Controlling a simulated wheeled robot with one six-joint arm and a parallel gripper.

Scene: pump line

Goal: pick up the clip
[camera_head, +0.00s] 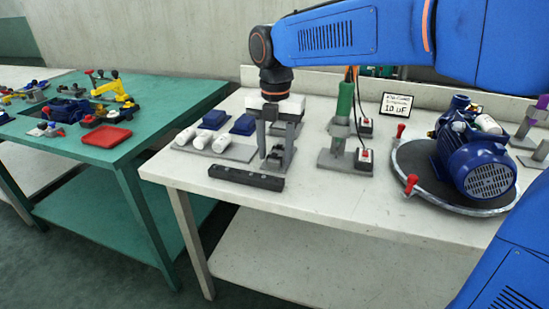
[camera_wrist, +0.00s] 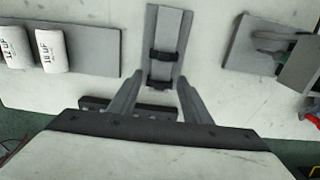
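A narrow grey stand (camera_wrist: 168,25) with dark clip-like pieces (camera_wrist: 164,56) across it lies between and beyond my fingertips in the wrist view. I cannot tell for sure which piece is the clip. In the head view the grey stand (camera_head: 274,164) is on the white table, partly hidden by my gripper (camera_head: 275,146). My gripper points down over the stand. Its two fingers are apart with nothing held between them, and they also show in the wrist view (camera_wrist: 160,82). I cannot tell whether the fingers touch the stand.
A black slotted bar (camera_head: 246,178) lies at the table's front edge. A green-handled tool stand (camera_head: 344,125) and a blue pump (camera_head: 475,160) on a round plate are at right.

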